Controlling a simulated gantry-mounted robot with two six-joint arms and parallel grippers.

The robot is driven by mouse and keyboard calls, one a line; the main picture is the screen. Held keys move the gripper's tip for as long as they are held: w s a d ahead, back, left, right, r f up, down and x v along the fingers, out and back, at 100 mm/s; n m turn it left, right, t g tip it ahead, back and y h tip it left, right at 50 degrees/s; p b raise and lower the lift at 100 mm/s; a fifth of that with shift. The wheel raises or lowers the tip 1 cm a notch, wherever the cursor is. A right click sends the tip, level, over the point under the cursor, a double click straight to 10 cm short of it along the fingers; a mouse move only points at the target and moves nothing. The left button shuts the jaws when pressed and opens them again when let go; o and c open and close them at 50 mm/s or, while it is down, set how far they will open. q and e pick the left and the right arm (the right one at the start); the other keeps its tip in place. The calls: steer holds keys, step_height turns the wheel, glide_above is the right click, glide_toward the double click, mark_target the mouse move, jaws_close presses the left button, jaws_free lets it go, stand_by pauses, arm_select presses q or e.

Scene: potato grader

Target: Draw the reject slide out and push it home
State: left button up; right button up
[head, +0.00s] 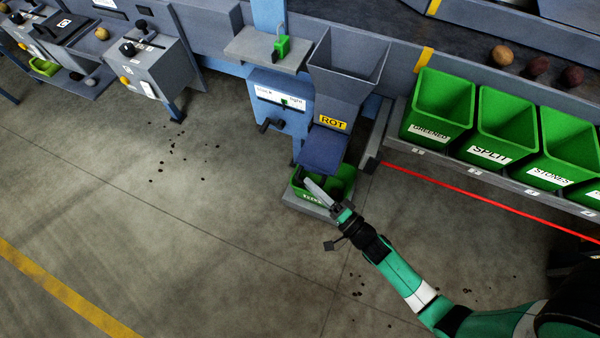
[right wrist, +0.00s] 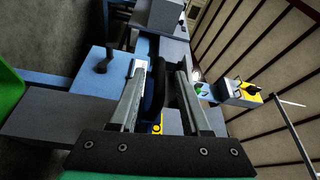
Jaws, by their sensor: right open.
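The reject slide (head: 325,149) is a dark blue plate below the grey hopper and its yellow ROT label (head: 333,122). It slopes down over a green bin (head: 347,184). My right gripper (head: 308,184) is at the slide's lower end, over the bin's front part. In the right wrist view my right gripper (right wrist: 160,70) has its two fingers apart. A dark blue plate edge (right wrist: 151,92) shows between them, and I cannot tell whether either finger touches it. How far out the slide is drawn is unclear. My left gripper is not in view.
A grey hopper (head: 346,68) stands above the slide. A blue box with a black crank (head: 270,125) is to its left. Green bins labelled GREENED (head: 438,105), SPLIT (head: 502,126) and STONES (head: 563,147) stand at right behind a red line (head: 480,191). The front floor is mostly clear.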

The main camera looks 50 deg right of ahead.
mark_target(299, 174)
steer(key=w+b, duration=0.1)
steer(key=w, duration=0.4)
steer(key=shift+w+r, duration=0.15)
steer(key=shift+w, duration=0.05)
steer(key=shift+d, duration=0.1)
jaws_close()
steer(key=shift+r, duration=0.1)
steer(key=shift+r, duration=0.2)
stand_by(0.7)
